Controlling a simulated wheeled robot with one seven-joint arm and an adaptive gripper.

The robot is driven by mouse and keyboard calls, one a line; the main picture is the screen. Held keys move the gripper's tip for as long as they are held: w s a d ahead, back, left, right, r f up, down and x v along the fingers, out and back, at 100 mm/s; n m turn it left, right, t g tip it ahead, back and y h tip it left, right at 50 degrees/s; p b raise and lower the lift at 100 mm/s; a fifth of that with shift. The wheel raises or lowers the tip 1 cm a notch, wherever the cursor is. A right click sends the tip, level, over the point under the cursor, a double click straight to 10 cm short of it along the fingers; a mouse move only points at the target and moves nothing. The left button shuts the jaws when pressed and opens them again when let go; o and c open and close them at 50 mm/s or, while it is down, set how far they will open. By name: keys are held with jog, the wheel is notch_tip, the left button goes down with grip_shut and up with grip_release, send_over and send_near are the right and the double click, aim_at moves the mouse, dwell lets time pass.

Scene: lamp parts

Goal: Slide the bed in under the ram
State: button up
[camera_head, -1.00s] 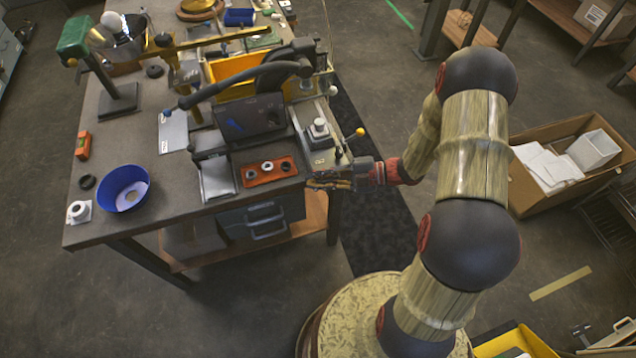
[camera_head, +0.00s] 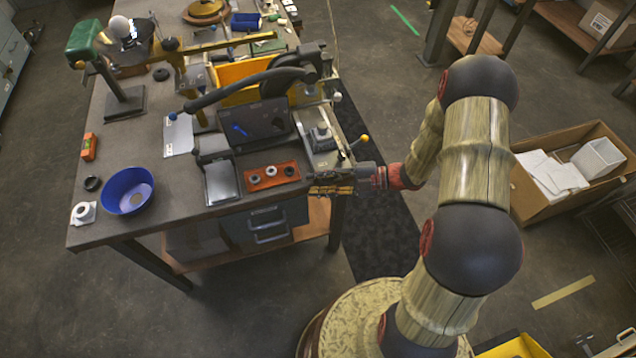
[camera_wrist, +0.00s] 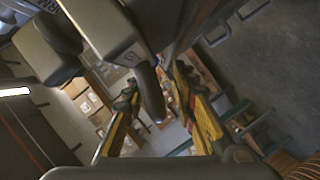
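The press stands at the right end of the workbench, with a long dark lever arm (camera_head: 235,92) reaching left over the bench. What looks like its bed is a pale plate (camera_head: 322,158) near the bench's right edge, with a grey block (camera_head: 322,138) on it. I cannot clearly tell the ram from the dark press head (camera_head: 290,72). My gripper (camera_head: 332,186) is low at the bench's front right corner, just in front of the plate. In the wrist view, my gripper's yellow-padded fingers (camera_wrist: 158,92) stand apart, with a dark rounded bar (camera_wrist: 151,95) showing between them; contact cannot be told.
A thin lever with a yellow ball (camera_head: 364,138) rises beside the plate, close above my gripper. An orange tray (camera_head: 271,176) with small rings and a dark box (camera_head: 221,182) lie left. A blue bowl (camera_head: 128,190) is farther left. A cardboard box (camera_head: 570,172) stands on the right.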

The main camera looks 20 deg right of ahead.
jog(key=v, duration=1.2)
jog(key=shift+f, duration=0.1)
jog(key=shift+c, duration=0.3)
